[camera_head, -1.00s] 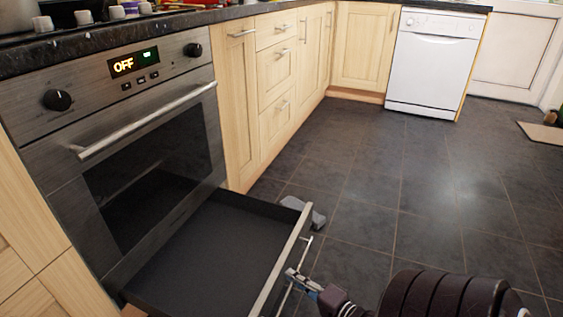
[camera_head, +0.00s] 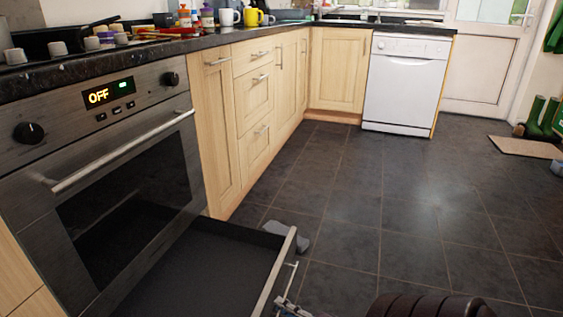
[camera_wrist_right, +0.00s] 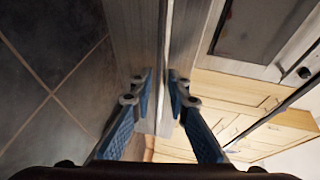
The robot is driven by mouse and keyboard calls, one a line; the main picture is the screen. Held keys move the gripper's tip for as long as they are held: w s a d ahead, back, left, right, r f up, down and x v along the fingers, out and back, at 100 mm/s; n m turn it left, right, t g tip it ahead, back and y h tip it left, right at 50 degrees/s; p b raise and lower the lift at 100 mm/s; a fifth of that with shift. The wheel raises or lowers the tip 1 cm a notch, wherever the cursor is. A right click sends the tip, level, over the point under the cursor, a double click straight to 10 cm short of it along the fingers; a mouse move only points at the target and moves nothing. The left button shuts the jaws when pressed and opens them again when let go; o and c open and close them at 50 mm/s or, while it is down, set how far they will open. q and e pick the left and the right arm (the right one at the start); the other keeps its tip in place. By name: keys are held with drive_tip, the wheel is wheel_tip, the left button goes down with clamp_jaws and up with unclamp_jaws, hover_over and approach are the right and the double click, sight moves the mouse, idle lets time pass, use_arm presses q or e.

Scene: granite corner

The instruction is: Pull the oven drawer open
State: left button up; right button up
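The oven drawer (camera_head: 215,270) under the oven (camera_head: 130,190) is pulled well out, its dark, empty inside showing. Its front panel (camera_head: 275,268) carries a thin bar handle (camera_head: 290,275). My right gripper (camera_head: 284,307) is at this handle, at the bottom edge of the head view and partly cut off. In the right wrist view the two blue-padded fingers of my right gripper (camera_wrist_right: 160,85) stand close on both sides of the handle bar (camera_wrist_right: 164,60) and appear shut on it. My left gripper is not in view.
Light wood cupboards (camera_head: 215,130) run beside the oven to a white dishwasher (camera_head: 405,85). A small grey object (camera_head: 295,232) lies on the floor behind the drawer's far corner. Mugs and bottles stand on the worktop.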

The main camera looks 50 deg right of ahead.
drive_tip(key=s+r, duration=0.2)
drive_tip(key=s, duration=0.8)
drive_tip(key=shift+s+a, duration=0.3)
drive_tip(key=shift+a, duration=0.05)
